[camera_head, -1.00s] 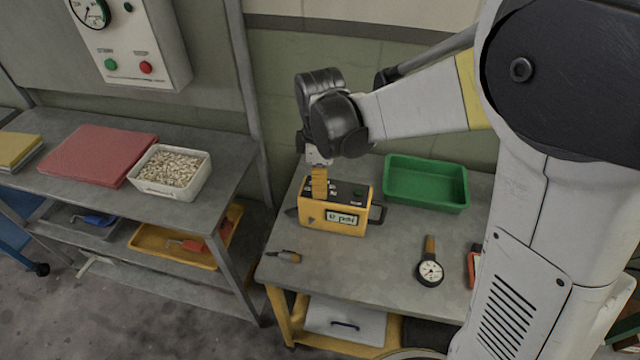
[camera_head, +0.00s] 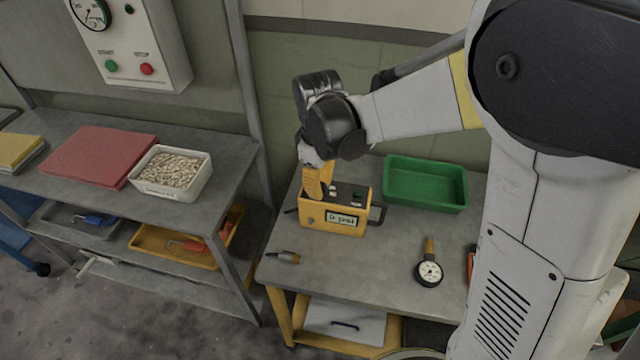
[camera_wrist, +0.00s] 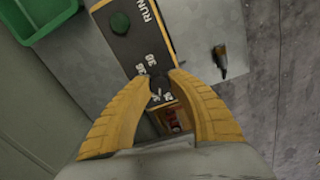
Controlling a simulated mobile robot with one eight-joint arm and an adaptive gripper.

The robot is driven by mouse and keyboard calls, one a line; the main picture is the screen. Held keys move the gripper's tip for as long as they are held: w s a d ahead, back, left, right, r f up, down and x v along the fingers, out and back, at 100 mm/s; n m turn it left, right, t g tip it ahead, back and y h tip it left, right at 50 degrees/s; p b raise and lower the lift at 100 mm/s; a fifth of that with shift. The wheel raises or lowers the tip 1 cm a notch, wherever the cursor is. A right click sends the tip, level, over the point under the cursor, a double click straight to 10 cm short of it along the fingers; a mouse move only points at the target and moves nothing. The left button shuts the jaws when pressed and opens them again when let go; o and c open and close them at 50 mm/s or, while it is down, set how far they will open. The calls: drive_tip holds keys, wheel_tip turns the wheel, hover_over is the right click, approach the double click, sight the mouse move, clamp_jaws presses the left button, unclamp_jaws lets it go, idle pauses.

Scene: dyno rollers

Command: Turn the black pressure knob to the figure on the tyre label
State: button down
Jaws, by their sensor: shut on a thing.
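The yellow inflator box (camera_head: 334,218) with a black top panel stands on the grey workbench. Its front display reads "0 psi". In the wrist view the panel (camera_wrist: 133,42) shows a green button (camera_wrist: 120,22), the word RUN and numbers around a black knob (camera_wrist: 158,84). My gripper's yellow fingers (camera_wrist: 160,82) are shut on the black knob, and they partly hide it and its dial. In the head view my gripper (camera_head: 318,186) reaches down onto the left part of the box top. I do not see a tyre label I can read.
A green tray (camera_head: 425,186) stands behind and right of the box. A round dial gauge (camera_head: 429,271) and a small screwdriver-like tool (camera_head: 284,257) lie on the bench. A shelf (camera_head: 220,160) with a white tub (camera_head: 170,171) is at left.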

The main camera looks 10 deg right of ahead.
drive_tip(key=m, duration=0.4)
drive_tip(key=shift+m, duration=0.3)
drive_tip(key=m, duration=0.3)
drive_tip(key=shift+m+p, duration=0.3)
drive_tip(key=shift+m, duration=0.1)
drive_tip(key=m, duration=0.4)
drive_tip(key=shift+m+g, duration=0.3)
drive_tip(key=shift+m, duration=1.8)
drive_tip(key=c, duration=1.2)
unclamp_jaws()
drive_tip(key=shift+o, duration=0.2)
